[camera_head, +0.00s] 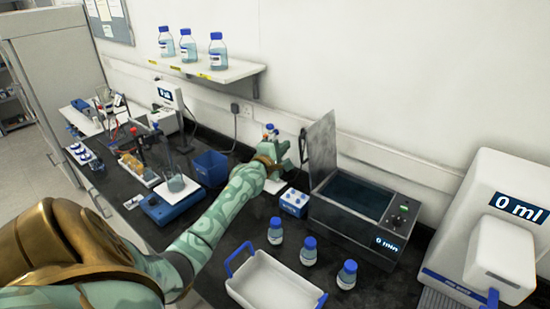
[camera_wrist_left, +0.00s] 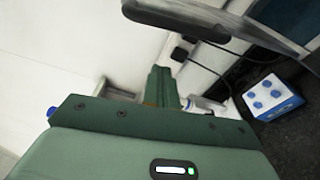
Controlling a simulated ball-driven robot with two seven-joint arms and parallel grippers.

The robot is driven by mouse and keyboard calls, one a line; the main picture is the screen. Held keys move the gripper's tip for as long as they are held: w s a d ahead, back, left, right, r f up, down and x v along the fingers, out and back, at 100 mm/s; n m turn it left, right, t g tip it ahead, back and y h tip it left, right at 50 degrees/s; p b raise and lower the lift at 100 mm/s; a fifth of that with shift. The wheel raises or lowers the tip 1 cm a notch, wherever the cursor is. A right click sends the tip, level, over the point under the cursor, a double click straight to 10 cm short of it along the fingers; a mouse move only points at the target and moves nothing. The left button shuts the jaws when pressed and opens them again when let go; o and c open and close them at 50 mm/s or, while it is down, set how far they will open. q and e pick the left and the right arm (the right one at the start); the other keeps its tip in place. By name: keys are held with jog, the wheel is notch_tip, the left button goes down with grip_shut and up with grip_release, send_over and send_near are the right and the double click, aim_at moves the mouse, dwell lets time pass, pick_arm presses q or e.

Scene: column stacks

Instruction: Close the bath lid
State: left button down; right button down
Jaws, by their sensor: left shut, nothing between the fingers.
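The bath (camera_head: 345,222) is a dark metal box with an open top at the right of the bench, its panel reading 0 min. Its grey lid (camera_head: 321,152) stands upright, open, at the bath's left side. My left gripper (camera_head: 277,148) is shut and empty, just left of the lid in the head view. In the left wrist view the closed fingers (camera_wrist_left: 162,88) show below the lid's edge and a dark rounded bar (camera_wrist_left: 176,17). I cannot tell whether the fingers touch the lid. My right gripper is not in view.
A blue-and-white rack (camera_head: 293,202) stands against the bath's left front. Several blue-capped bottles (camera_head: 308,252) and a white tray (camera_head: 270,280) are in front of it. A blue bin (camera_head: 209,167) is behind my arm. A white dispenser (camera_head: 485,225) stands right.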

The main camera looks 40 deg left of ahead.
pick_arm(q)
jog(key=d, duration=0.1)
jog(key=d+p, duration=0.2)
jog(key=d, duration=0.1)
jog(key=shift+s+r, duration=0.35)
jog(key=shift+s, duration=0.05)
jog(key=shift+s+r, duration=0.1)
